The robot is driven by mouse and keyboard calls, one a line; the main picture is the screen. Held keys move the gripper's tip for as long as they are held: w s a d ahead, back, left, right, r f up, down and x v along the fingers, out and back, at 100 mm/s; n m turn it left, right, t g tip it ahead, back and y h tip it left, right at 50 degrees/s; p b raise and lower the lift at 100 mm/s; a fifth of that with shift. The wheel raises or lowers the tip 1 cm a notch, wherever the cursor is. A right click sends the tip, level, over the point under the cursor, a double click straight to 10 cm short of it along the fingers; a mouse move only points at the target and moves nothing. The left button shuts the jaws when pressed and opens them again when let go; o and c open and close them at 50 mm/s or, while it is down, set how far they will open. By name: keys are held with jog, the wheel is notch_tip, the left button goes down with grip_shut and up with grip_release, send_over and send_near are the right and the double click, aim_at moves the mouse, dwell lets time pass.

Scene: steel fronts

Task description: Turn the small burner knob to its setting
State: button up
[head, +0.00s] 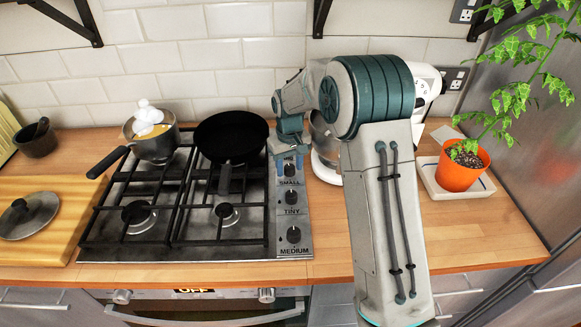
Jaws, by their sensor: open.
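The small burner knob (290,170) is a dark round knob just above the SMALL label, on the steel control strip (268,215) at the right side of the hob. My gripper (289,158) is open and hangs over the back of this strip, right at the small knob's far side. Its fingers look spread to either side of the knob. I cannot tell whether they touch it. The upper end of the strip is hidden behind my gripper.
The TINY knob (291,197) and MEDIUM knob (293,234) sit nearer the front. A black frying pan (231,135) and a saucepan (153,147) stand on the back burners. A white appliance (424,88) is partly behind my arm; an orange plant pot (460,174) is right.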

aim_at(289, 166)
jog(key=c, duration=0.6)
jog(key=shift+c, duration=0.2)
jog(key=shift+f, duration=0.3)
jog(key=m, duration=0.3)
jog(key=o, duration=0.9)
jog(key=shift+r, duration=0.15)
jog(key=shift+r+p, duration=2)
jog(key=shift+r, duration=1.4)
